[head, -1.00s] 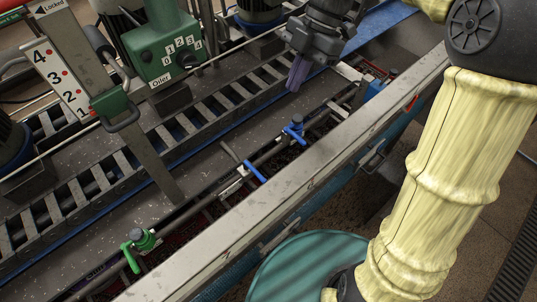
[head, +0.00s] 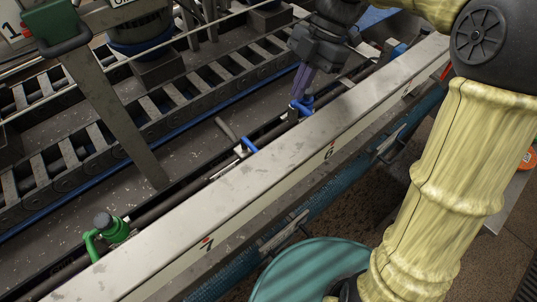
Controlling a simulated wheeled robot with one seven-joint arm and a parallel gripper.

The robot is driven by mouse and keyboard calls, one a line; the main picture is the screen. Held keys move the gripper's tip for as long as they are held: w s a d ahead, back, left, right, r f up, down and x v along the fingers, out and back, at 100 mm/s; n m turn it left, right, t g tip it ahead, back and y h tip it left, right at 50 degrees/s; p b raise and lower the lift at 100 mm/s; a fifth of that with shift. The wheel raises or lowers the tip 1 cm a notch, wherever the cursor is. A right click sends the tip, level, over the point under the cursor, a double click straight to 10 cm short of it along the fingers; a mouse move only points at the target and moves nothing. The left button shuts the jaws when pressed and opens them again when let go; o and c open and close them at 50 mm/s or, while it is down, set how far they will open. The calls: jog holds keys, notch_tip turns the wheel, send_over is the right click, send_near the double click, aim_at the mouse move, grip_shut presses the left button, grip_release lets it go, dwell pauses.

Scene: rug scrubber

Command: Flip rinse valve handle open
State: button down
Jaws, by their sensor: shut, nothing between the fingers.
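A blue valve (head: 305,103) sits on the dark pipe along the machine's trough, just behind the pale metal rail. A separate blue lever (head: 249,144) is farther left on the pipe. A green valve with a green handle (head: 93,244) is at the lower left. I cannot read which one is the rinse valve. My gripper (head: 295,97) points down, its purple fingers shut and empty. The fingertips are right at the left side of the blue valve and partly overlap it; I cannot tell whether they touch. That valve's handle is partly hidden.
The pale rail (head: 240,166) runs diagonally in front of the valves, with red marks and numbers on its side. Behind lie a slatted conveyor (head: 130,113) and a slanted metal post (head: 120,120). A teal round container (head: 310,268) stands below the rail.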

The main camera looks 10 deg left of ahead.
notch_tip(320, 180, down, 4)
jog(key=shift+r+b, duration=0.1)
jog(key=shift+b, duration=0.9)
jog(key=p+x, duration=0.2)
jog(key=x, duration=0.8)
jog(key=shift+s, duration=0.1)
jog(key=s+a, duration=0.1)
jog(key=s+a+r+p, duration=0.1)
jog(key=shift+s+a+p, duration=0.25)
jog(key=shift+s+p, duration=0.05)
jog(key=shift+s, duration=0.05)
